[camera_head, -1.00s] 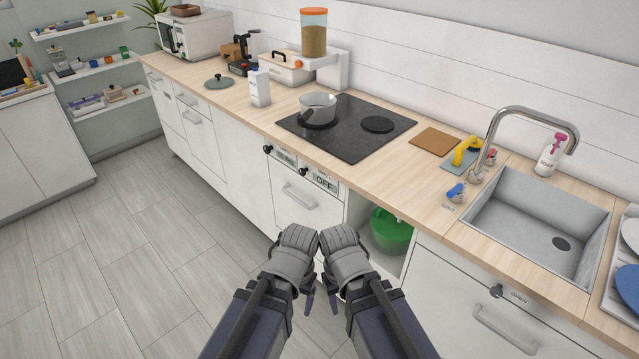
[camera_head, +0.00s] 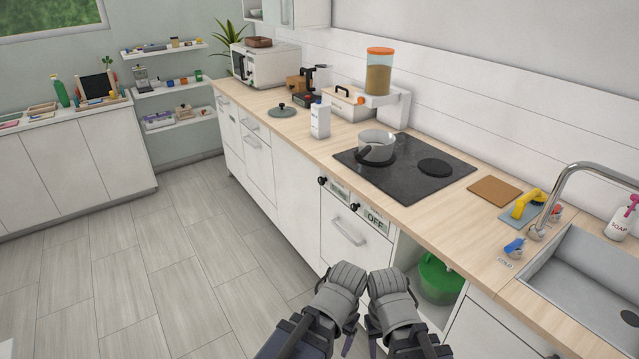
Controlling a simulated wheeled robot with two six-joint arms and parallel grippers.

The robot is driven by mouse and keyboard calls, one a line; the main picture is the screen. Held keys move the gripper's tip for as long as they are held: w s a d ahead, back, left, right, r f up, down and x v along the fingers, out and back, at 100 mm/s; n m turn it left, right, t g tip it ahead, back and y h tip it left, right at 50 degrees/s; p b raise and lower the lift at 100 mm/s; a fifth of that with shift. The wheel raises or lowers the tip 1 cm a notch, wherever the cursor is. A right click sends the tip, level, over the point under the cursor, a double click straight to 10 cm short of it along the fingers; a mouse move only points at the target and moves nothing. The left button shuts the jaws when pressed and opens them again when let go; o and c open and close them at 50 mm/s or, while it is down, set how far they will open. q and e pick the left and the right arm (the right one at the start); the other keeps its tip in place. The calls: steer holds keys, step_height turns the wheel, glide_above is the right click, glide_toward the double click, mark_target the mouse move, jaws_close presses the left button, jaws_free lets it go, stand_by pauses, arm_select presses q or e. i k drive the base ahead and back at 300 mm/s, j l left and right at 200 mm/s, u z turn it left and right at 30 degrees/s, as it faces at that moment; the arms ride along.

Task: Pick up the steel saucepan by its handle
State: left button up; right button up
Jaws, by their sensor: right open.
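The steel saucepan (camera_head: 377,143) stands upright on the left part of the black hob (camera_head: 410,182). Its dark handle (camera_head: 369,160) points toward the front left of the hob. My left gripper (camera_head: 347,280) and my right gripper (camera_head: 388,284) are side by side at the bottom of the view, in front of the counter and well short of the saucepan. Neither touches the pan. The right gripper is open and appears empty. The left gripper's jaw opening cannot be made out from this angle.
A white carton (camera_head: 320,120) and a dark lid (camera_head: 282,111) stand left of the hob. A white box (camera_head: 352,103) and a food dispenser (camera_head: 380,73) are behind. A wooden board (camera_head: 495,190) lies right, before the sink (camera_head: 590,285). The floor (camera_head: 180,250) on the left is clear.

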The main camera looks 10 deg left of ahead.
mark_target(374, 146)
steer(key=i+j+z, duration=0.3)
steer(key=i+j, duration=1.35)
steer(key=j, duration=0.1)
